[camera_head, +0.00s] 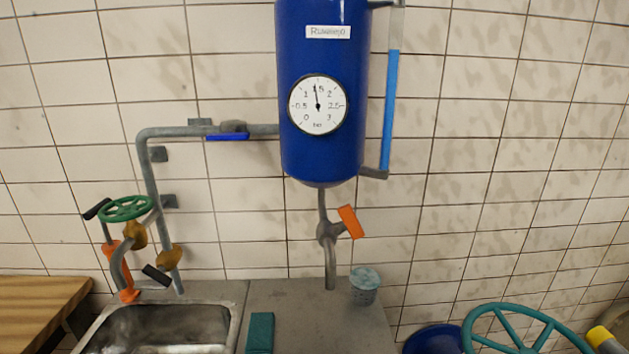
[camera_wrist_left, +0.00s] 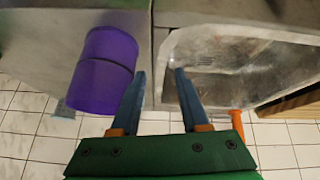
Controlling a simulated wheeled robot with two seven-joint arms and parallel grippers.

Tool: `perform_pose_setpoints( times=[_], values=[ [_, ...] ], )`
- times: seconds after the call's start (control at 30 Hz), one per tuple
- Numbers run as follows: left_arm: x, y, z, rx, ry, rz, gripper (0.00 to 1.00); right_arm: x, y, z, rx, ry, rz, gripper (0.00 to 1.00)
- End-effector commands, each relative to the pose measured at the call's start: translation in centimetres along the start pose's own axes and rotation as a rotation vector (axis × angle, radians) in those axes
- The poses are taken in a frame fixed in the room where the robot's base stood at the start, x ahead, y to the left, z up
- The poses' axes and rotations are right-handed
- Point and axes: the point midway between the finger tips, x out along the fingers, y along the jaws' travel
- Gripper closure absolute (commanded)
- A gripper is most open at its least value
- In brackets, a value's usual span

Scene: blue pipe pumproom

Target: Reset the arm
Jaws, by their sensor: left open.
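The fingertips lie over the seam between the grey counter and the metal sink. A purple cylinder (camera_wrist_left: 103,70) is left of the left finger, apart from it as far as I can tell. The sink basin (camera_wrist_left: 215,60) is right of the fingers.
In the head view a blue tank (camera_head: 322,160) with a gauge (camera_head: 318,104) hangs above the counter (camera_head: 320,330). Pipes with a green handwheel (camera_head: 126,208) rise beside the sink. A teal wheel (camera_head: 520,330) is lower right.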

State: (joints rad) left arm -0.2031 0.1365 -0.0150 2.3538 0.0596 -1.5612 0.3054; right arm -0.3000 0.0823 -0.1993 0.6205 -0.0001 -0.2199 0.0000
Motion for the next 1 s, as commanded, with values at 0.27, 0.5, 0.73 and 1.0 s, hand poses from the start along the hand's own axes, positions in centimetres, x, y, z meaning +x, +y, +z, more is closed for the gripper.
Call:
perform_pose_setpoints(
  times=[0.27,0.5,0.73,1.0],
  values=[
    [-2.4,0.5,13.1,0.366,-0.285,0.042,0.55,0.0,-0.3,0.0,0.002,0.0,-0.005,0.5],
    [4.6,0.0,17.0,0.376,-0.334,0.041,0.55,0.0,-0.3,0.0,0.002,0.0,-0.006,0.5],
    [10.9,-1.7,24.5,0.385,-0.399,0.039,0.55,0.0,-0.3,-0.1,0.001,0.0,-0.005,0.5],
    [13.0,-5.6,36.6,0.406,-0.484,0.035,0.55,0.0,-0.1,0.0,0.0,0.0,-0.002,0.5]
  ],
)
